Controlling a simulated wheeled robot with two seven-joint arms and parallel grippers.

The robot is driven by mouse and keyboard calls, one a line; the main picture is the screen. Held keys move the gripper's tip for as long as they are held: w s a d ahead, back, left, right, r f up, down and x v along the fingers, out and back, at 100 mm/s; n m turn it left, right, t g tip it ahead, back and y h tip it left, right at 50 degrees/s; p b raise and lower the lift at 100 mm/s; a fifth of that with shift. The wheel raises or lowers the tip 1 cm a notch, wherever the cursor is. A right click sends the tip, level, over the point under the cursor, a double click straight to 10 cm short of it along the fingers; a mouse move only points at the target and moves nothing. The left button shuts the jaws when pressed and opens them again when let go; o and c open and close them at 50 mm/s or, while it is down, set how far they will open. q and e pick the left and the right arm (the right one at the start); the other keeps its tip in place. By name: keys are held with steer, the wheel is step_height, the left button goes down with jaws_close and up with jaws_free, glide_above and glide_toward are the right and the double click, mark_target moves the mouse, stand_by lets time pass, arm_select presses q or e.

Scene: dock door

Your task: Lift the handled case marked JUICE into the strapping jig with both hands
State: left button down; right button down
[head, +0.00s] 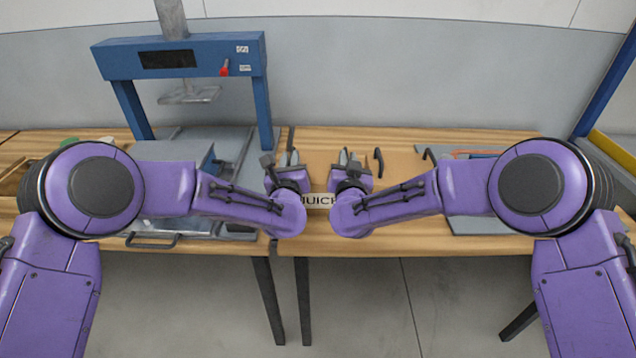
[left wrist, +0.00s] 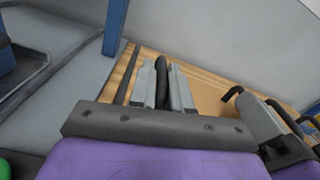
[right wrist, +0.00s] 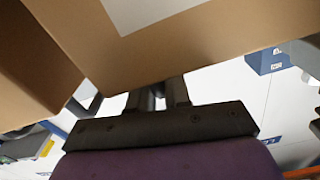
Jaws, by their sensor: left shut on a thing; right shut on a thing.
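I cannot tell whether the case is lifted. A grey plate fixture (head: 490,195), possibly the strapping jig, lies at the right.
A blue press frame (head: 200,45) with a red lever stands at the back left over grey plates. A black handle (head: 378,160) rises just right of my right gripper. A blue post (head: 607,80) stands at the far right.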

arm_select(q)
steer(key=shift+d+r, duration=0.15)
steer(key=shift+r, duration=0.1)
arm_select(e)
steer(key=shift+a+r, duration=0.2)
